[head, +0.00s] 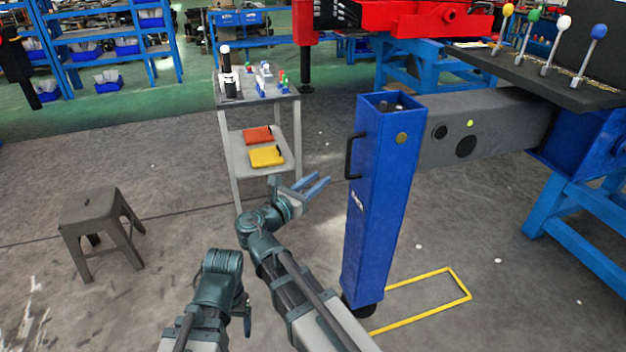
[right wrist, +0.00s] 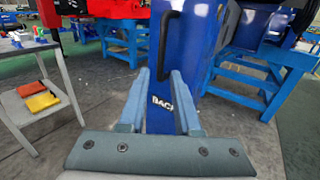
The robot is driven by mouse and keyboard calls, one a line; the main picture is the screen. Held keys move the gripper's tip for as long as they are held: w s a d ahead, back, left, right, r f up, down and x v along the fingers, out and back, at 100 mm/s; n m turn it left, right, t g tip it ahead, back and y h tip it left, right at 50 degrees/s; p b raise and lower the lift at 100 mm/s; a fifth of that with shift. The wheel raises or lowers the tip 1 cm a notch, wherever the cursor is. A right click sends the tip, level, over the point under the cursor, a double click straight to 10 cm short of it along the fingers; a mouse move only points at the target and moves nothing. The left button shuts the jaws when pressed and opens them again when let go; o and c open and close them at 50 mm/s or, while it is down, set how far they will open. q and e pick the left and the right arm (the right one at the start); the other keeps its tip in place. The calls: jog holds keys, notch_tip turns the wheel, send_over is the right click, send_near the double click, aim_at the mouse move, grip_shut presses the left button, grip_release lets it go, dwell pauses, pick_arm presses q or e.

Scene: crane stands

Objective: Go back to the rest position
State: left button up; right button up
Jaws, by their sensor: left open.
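My right gripper (head: 310,187) is raised in front of the blue crane stand (head: 378,215). Its two blue fingers are apart with nothing between them; in the right wrist view the gripper (right wrist: 158,82) faces the blue stand (right wrist: 205,40) below its black handle (right wrist: 168,40). It looks apart from the handle (head: 352,157).
A grey cart (head: 234,160) stands behind my right gripper, with small items on top and red and yellow cases (head: 266,156) below. A dark stool (head: 95,220) stands at left. A yellow floor outline (head: 430,297) lies right of the stand. Floor between stool and cart is clear.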

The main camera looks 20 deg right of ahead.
jog(key=shift+d, duration=0.1)
jog(key=s+d+f+m+g+y, duration=0.3)
jog(key=s+d+f+m+g, duration=0.1)
jog(key=f+m, duration=0.45)
jog(key=s+a+f+m+g+y, duration=0.3)
jog(key=s+f+m+g+y, duration=0.2)
jog(key=s+f+m+y, duration=0.5)
jog(key=s+a+f+m+g, duration=0.15)
jog(key=s+a, duration=0.25)
jog(key=a, duration=0.4)
jog(key=s+a+f+m, duration=0.1)
jog(key=s+a+f, duration=0.15)
jog(key=a, duration=0.55)
notch_tip(320, 180, up, 16)
jog(key=p, duration=1.5)
jog(key=shift+s+d+f+y, duration=0.15)
jog(key=shift+f+y, duration=0.1)
jog(key=shift+y, duration=0.05)
